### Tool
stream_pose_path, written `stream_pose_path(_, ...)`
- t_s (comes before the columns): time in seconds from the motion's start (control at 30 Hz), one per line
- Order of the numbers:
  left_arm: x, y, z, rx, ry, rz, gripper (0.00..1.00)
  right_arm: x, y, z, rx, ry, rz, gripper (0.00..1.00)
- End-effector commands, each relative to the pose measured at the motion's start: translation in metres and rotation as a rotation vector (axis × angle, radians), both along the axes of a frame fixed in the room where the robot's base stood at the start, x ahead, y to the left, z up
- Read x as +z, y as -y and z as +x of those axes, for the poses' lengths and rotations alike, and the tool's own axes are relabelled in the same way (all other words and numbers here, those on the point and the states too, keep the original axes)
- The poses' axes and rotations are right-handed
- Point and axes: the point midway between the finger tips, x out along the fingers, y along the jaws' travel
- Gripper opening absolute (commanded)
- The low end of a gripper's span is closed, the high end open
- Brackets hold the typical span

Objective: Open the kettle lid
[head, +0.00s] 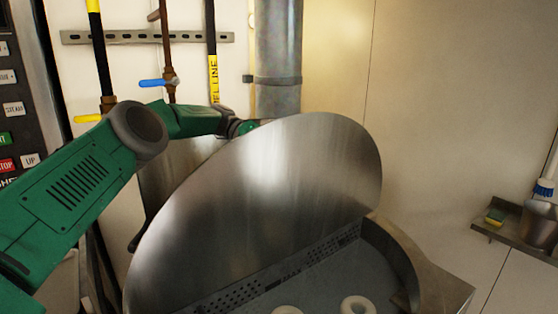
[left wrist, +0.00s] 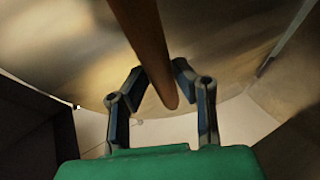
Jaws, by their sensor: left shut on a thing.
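The round metal kettle lid (head: 270,190) stands raised and tilted in the head view, with the kettle (head: 402,262) uncovered below its front face. My left arm reaches behind the lid, which hides the left gripper there. In the left wrist view my left gripper (left wrist: 160,68) has its two fingers around a brown rod-like handle (left wrist: 142,30) and is shut on it. The lid's metal surface (left wrist: 232,55) fills the back of that view. My right gripper is in neither view.
Pale bagels (head: 357,304) lie inside the kettle near the bottom edge. A grey vertical pipe (head: 278,50) and valve pipes stand behind the lid. A control panel (head: 10,108) is at far left. A wall shelf (head: 508,238) with a sponge and metal cup is at right.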

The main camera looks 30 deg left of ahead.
Motion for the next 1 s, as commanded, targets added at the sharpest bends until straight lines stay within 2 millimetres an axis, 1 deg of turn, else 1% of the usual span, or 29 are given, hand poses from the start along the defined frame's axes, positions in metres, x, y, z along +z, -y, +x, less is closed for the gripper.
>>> stream_pose_path(0.03,-0.0167,-0.001,-0.001,-0.005,-0.026,0.022,0.0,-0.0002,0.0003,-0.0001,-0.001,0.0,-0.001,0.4)
stream_pose_path(0.3,-0.0191,-0.0088,0.0027,-0.006,-0.025,0.017,0.0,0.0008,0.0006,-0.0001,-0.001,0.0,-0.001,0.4)
stream_pose_path(0.77,-0.0212,-0.0094,0.0031,-0.005,-0.028,0.016,0.0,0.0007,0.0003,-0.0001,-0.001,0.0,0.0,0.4)
stream_pose_path(0.8,-0.0212,-0.0093,0.003,-0.006,-0.029,0.016,0.34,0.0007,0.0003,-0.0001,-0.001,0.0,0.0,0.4)
stream_pose_path(0.83,-0.0211,-0.0093,0.0029,-0.006,-0.029,0.016,0.43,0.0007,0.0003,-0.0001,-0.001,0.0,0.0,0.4)
stream_pose_path(1.0,-0.018,-0.0098,0.0027,-0.006,-0.024,0.014,0.43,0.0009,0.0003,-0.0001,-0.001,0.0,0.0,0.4)
